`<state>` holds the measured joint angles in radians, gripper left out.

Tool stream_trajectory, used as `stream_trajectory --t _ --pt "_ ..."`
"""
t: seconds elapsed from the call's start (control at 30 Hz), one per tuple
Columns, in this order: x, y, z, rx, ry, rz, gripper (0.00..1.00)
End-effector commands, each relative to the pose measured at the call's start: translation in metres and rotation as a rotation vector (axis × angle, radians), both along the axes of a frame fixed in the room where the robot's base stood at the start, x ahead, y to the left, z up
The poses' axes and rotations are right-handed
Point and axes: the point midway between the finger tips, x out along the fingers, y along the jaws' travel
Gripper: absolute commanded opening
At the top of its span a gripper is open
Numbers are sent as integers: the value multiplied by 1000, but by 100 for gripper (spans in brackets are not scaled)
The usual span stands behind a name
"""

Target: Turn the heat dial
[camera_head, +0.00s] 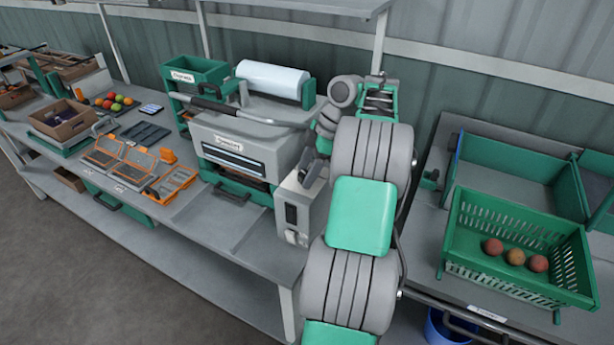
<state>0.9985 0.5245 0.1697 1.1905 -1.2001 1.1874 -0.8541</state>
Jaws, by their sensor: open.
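The heat-sealing machine (240,150), a grey and green unit with a front slot and a long grey handle bar, stands on the bench at the picture's centre. A grey control box (313,208) with a dark panel is at its right front corner. Small pale knobs (296,237) sit low on the box's front; I cannot tell for sure which is the heat dial. My arm rises in front and bends over toward the box. My gripper (309,168) is small and dark, just above the box, open and partly hidden by my arm. Contact with the box cannot be told.
A roll of pale film (272,78) lies on top of the machine. Orange-framed trays (120,158) and a cardboard box (62,118) are on the bench at left. Bare bench (235,235) lies before the machine.

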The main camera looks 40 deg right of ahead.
Motion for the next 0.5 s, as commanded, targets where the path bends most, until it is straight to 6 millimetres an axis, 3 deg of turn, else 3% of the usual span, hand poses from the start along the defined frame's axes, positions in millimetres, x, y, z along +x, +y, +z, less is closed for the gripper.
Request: stream_trajectory --t 0.17,0.5 --pt "0 0 1 0 0 -1 58" --pt "0 0 1 0 1 -2 31"
